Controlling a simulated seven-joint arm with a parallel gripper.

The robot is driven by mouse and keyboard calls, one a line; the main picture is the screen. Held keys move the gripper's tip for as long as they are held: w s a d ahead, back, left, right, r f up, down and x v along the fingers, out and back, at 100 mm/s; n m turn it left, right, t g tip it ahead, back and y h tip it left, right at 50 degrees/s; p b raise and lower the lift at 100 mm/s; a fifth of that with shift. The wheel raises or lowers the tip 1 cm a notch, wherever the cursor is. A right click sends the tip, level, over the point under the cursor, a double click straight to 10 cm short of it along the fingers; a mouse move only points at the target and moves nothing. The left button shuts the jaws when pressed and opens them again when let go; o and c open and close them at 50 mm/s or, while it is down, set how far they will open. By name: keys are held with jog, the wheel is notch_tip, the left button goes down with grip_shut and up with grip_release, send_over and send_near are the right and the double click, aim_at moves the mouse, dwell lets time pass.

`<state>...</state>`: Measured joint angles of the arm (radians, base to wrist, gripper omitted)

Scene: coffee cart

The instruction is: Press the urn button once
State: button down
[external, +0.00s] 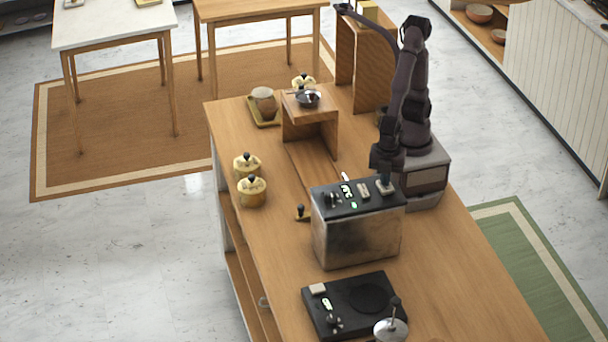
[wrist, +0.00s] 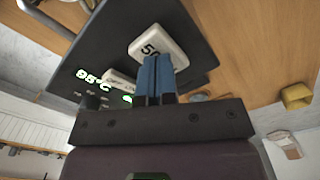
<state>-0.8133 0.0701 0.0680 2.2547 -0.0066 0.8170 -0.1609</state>
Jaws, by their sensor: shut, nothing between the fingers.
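The urn (external: 357,240) is a metal box with a black top panel on the wooden counter. Its panel carries a lit display, which reads 95°C in the wrist view (wrist: 93,78), a small green light (external: 354,205) and a light-coloured key (external: 363,190). A raised white button (wrist: 158,42) with a partly hidden "50" marking is on the same panel. My gripper (external: 386,184) points down over the panel's right end. Its blue fingertips (wrist: 155,72) are together and empty, overlapping the white button's near edge in view. I cannot tell whether they touch it.
A wooden stand (external: 310,115) and two yellow lidded jars (external: 252,191) are to the left. Bare counter lies right of the urn.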

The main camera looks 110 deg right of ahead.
jog(key=shift+f, duration=0.45)
jog(key=shift+r, duration=1.45)
dwell(1.4)
jog(key=shift+r, duration=2.5)
jog(key=shift+d+f, duration=0.1)
jog(key=shift+f, duration=0.2)
jog(key=d+r+m+t, duration=0.2)
jog(key=d+m, duration=0.4)
jog(key=d, duration=0.5)
jog(key=w+d+r+m+t, duration=0.1)
jog(key=d+r+m+t, duration=0.2)
jog(key=d+m, duration=0.3)
jog(key=d, duration=0.5)
jog(key=shift+w+r+t, duration=0.2)
jog(key=shift+r+t, duration=0.1)
